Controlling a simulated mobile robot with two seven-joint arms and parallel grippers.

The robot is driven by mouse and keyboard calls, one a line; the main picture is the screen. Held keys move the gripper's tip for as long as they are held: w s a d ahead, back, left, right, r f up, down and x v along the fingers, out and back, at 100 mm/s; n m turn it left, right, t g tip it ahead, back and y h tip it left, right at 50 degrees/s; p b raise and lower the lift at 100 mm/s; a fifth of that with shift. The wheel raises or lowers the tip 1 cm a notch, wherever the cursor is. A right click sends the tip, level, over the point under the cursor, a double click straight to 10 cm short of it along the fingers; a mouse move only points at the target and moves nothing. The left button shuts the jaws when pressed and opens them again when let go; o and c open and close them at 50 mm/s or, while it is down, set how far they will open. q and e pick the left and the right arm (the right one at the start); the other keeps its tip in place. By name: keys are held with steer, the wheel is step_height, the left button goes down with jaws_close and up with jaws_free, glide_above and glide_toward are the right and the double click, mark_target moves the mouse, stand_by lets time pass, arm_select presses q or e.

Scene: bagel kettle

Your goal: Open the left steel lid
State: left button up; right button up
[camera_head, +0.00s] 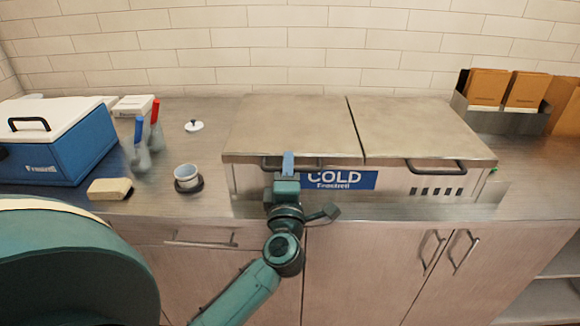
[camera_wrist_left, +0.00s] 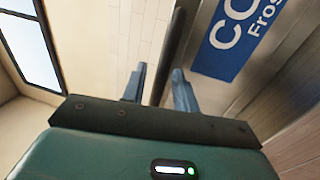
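The left steel lid (camera_head: 285,125) lies flat and closed on the steel cold unit (camera_head: 400,185) in the head view. Its dark bar handle (camera_head: 270,163) is at its front edge, partly hidden by my left gripper (camera_head: 288,160). In the left wrist view, the two blue fingers of my left gripper (camera_wrist_left: 158,72) stand apart, with the dark handle (camera_wrist_left: 173,45) between them. A gap shows on the left finger's side, so the gripper is open around the handle. My right gripper is not in view.
The right steel lid (camera_head: 410,125) is closed beside it. A blue cooler (camera_head: 75,150), squeeze bottles (camera_head: 140,155) and a small cup (camera_head: 187,173) stand to the left. Brown packets (camera_head: 487,87) stand in a holder at the right. A tiled wall (camera_head: 300,45) rises behind.

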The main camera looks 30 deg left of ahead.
arm_select(q)
steer(key=shift+c, duration=0.7)
jaws_close()
